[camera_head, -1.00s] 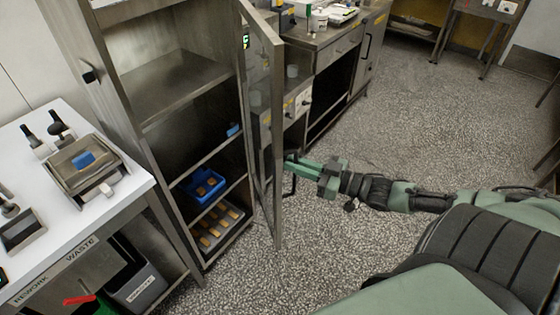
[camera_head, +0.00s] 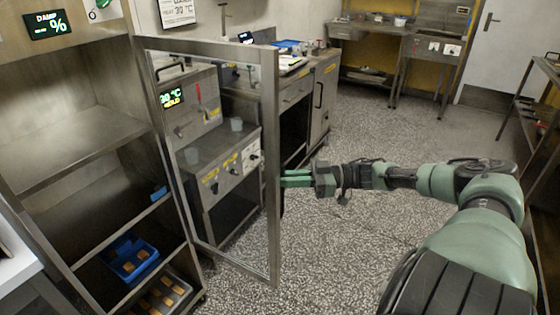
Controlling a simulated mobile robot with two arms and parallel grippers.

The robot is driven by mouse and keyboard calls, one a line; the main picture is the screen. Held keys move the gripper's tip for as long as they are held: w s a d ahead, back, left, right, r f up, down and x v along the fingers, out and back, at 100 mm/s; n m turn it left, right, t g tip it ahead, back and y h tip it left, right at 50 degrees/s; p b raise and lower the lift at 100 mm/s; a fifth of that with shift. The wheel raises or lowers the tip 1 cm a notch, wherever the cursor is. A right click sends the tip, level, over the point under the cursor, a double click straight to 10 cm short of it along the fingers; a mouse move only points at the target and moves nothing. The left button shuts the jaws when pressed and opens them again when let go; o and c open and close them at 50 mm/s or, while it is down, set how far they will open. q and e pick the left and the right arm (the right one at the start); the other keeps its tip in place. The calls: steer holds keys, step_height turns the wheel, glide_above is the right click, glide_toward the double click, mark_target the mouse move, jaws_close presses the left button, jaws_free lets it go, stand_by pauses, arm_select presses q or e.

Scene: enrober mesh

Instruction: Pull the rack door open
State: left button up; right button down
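The rack (camera_head: 80,150) stands at the left with its front uncovered. Its glazed, steel-framed door (camera_head: 270,130) stands wide open, swung out to the right of the rack, and I see through its pane. My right gripper (camera_head: 284,178) reaches in from the right, its green fingers at the door's free edge, about mid-height. The fingertips meet or pass behind the door frame, and the handle there is mostly hidden. I cannot tell whether the fingers are closed on it. My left gripper is not in view.
Inside the rack are a blue bin (camera_head: 130,258) and a tray (camera_head: 165,297) of brown bars. A machine (camera_head: 225,165) and a steel counter (camera_head: 310,90) stand behind the door. A white table (camera_head: 15,260) is at left. Speckled floor (camera_head: 330,245) is clear right of the door.

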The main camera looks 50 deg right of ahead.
steer(key=shift+w+d, duration=0.1)
steer(key=shift+d, duration=0.1)
steer(key=c, duration=1.6)
jaws_free()
steer(key=shift+c, duration=0.2)
steer(key=shift+o, duration=0.7)
steer(key=shift+w+a, duration=0.1)
steer(key=shift+w, duration=0.05)
steer(key=v, duration=0.7)
steer(key=shift+s+d+p, duration=0.25)
steer(key=shift+d+p, duration=0.05)
steer(key=shift+p, duration=0.05)
